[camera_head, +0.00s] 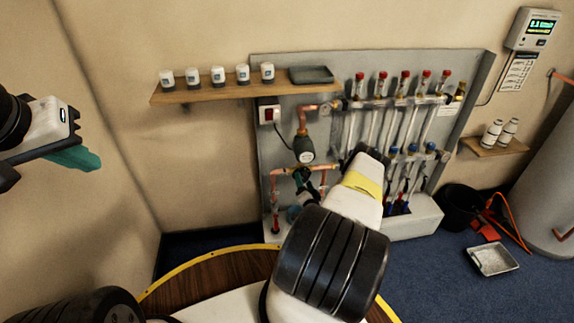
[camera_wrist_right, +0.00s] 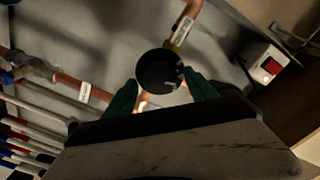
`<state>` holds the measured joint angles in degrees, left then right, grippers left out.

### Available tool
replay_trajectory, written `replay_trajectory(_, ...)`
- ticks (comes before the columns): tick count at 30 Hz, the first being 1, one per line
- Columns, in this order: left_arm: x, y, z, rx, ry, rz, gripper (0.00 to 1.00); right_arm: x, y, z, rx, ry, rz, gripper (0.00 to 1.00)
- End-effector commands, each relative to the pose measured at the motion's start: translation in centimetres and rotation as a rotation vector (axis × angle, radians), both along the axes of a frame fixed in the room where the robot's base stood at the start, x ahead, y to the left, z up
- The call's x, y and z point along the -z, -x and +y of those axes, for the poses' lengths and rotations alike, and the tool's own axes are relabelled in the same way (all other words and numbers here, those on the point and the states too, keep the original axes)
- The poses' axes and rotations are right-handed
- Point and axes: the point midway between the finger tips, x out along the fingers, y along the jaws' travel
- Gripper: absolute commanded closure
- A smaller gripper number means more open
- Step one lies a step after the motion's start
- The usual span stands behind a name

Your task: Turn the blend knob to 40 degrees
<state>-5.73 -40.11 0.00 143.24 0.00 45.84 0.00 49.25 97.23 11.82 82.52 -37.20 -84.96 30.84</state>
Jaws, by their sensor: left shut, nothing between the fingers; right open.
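The blend knob, a dark round knob with a paler face, appears on the copper pipework in the head view (camera_head: 304,150). In the right wrist view a black round knob (camera_wrist_right: 158,70) with small pale marks lies between the fingertips. My right gripper (camera_wrist_right: 160,88) is open, with one green finger on each side of the knob in that picture; I cannot tell whether either touches it. In the head view the right gripper (camera_head: 302,180) is partly hidden by my arm and appears just below the knob. My left gripper (camera_head: 85,159) is shut and empty at the far left.
A grey wall panel (camera_head: 268,160) carries copper pipes, a red switch (camera_head: 268,113) and manifold tubes with red caps. A wooden shelf (camera_head: 205,94) holds several small cups and a dark tray (camera_head: 311,75). A black bucket (camera_head: 460,207) and a metal tray (camera_head: 493,259) stand on the floor.

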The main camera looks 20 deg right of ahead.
Motion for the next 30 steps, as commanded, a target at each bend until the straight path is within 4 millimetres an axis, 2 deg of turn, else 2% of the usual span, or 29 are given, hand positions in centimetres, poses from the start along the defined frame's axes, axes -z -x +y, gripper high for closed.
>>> replay_trajectory(9, 0.0, 0.0, 0.0, 0.0, 0.0, 0.0, 1.0, 0.1, 4.8, 1.1, 0.001, -0.002, 0.004, 0.34)
replay_trajectory(15, 0.0, 0.0, 0.0, 0.0, 0.0, 0.0, 1.0, 0.1, 7.0, 1.6, 0.002, -0.002, 0.002, 0.34)
replay_trajectory(30, 0.0, 0.0, 0.0, 0.0, 0.0, 0.0, 1.0, 0.1, 7.4, 1.7, 0.001, -0.001, 0.002, 0.34)
